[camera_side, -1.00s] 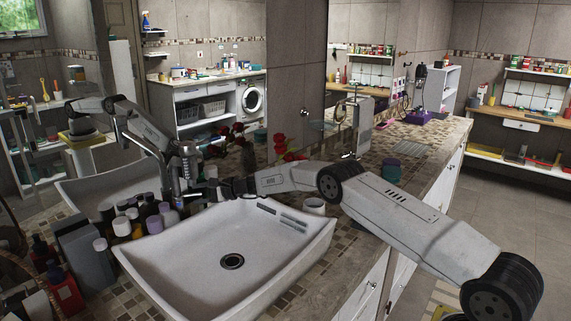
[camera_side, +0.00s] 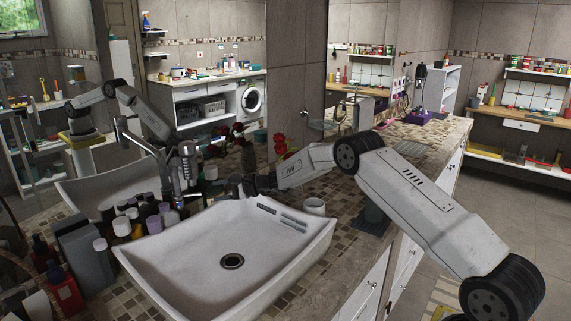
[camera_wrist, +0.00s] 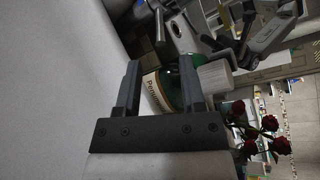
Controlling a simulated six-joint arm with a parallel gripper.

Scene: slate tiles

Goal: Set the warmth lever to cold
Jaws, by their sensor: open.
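The chrome tap (camera_side: 185,168) stands behind the white basin (camera_side: 285,262) in the side view. Its warmth lever is too small to make out apart from the tap body, so I cannot tell its setting. My gripper (camera_side: 246,187) is to the right of the tap, apart from it, above the basin's back edge. In the wrist view my gripper (camera_wrist: 160,68) has its two dark fingers spread, with nothing held between them. A green bottle (camera_wrist: 172,88) with a pale label shows beyond the fingers.
Several bottles and jars (camera_side: 122,226) crowd the counter left of the tap. A white cup (camera_side: 314,206) sits right of the basin. The basin's inside is clear.

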